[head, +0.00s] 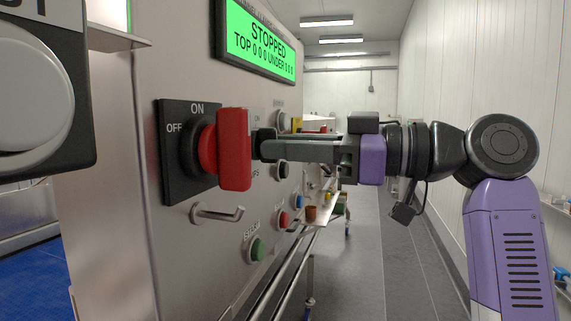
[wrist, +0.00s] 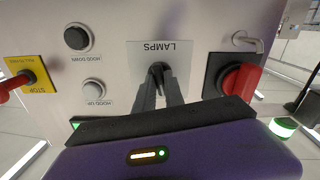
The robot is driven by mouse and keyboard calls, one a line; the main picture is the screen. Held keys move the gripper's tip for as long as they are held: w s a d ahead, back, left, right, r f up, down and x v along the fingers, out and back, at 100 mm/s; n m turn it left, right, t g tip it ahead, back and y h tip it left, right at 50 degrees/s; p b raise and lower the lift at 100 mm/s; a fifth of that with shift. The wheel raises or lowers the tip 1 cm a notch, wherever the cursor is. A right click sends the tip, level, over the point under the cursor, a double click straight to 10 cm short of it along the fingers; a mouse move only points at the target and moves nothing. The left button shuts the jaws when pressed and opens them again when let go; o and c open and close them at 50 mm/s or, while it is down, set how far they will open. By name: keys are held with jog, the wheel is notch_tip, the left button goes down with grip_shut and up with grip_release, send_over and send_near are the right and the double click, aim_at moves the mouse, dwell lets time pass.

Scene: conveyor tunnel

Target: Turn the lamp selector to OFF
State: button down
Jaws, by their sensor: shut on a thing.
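The lamp selector (wrist: 157,69) is a small dark knob on a pale plate marked LAMPS, which reads upside down in the wrist view. My gripper (wrist: 161,80) reaches straight to it, with both fingers shut on the knob. In the head view my gripper (head: 268,146) meets the panel just behind the big red switch handle, which hides much of the plate. The fingers cover most of the knob, so I cannot tell which position it points to.
The red main switch (head: 234,149) stands out close beside my fingers. A bent metal hook (head: 218,213), a green START button (head: 258,249) and a red button (head: 283,219) are below. The display (head: 262,40) reads STOPPED. The aisle floor (head: 390,260) at right is clear.

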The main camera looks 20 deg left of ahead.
jog(key=shift+n+b, duration=0.85)
jog(key=shift+n, duration=0.85)
jog(key=c, duration=1.4)
grip_release()
jog(key=shift+c, duration=0.2)
jog(key=d, duration=0.8)
jog(key=shift+s+b, duration=0.15)
jog(key=shift+b, duration=0.3)
